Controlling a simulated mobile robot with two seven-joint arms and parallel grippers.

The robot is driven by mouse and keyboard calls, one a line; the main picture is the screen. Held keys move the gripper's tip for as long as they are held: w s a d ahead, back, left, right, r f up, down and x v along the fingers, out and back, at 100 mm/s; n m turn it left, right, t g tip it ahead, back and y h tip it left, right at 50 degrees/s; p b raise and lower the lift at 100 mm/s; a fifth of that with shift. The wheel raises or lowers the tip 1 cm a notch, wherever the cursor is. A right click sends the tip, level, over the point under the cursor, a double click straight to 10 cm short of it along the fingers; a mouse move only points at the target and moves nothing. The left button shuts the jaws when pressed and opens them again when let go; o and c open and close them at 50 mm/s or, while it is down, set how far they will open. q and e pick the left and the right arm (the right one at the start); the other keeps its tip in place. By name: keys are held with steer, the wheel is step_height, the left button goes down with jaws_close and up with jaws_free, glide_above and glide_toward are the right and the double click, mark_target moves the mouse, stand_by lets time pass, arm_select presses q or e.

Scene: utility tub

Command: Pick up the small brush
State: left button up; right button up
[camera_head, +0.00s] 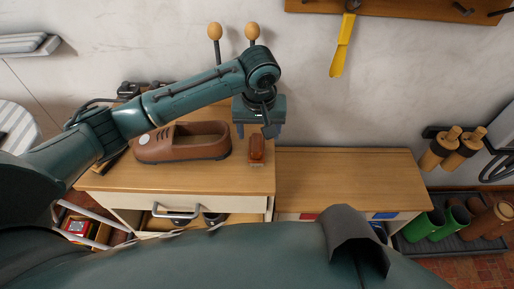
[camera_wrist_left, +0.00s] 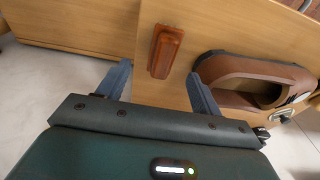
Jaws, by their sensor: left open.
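The small brush (camera_head: 256,148) is a reddish-brown block lying on the wooden cabinet top (camera_head: 120,178), near its right edge. It also shows in the left wrist view (camera_wrist_left: 165,52), between and beyond the fingertips. My left gripper (camera_head: 256,131) is open and empty, fingers pointing down, just behind and above the brush in the head view. In the left wrist view its two fingers (camera_wrist_left: 158,76) stand apart with the brush ahead of the gap. Bristles cannot be made out. My right gripper is not in view.
A brown shoe-shaped object (camera_head: 182,152) with an open top lies just left of the brush. Two round-topped wooden pegs (camera_head: 214,32) stand behind. A lower wooden top (camera_head: 350,175) to the right is clear. A yellow-handled tool (camera_head: 341,50) hangs on the wall.

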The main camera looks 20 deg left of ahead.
mark_target(257, 142)
arm_select(q)
steer(key=shift+w+a+f, duration=0.1)
steer(key=shift+a+f, duration=0.05)
steer(key=shift+f, duration=0.85)
steer(key=shift+w+a+f, duration=0.1)
steer(key=shift+f, duration=0.85)
steer(key=shift+w+a+f, duration=0.1)
steer(key=shift+a+f, duration=0.05)
steer(key=shift+f, duration=0.85)
steer(key=shift+c, duration=0.6)
steer(key=c, duration=1)
step_height(257, 142, up, 10)
steer(key=shift+r, duration=0.1)
steer(key=o, duration=0.5)
steer(key=c, duration=0.4)
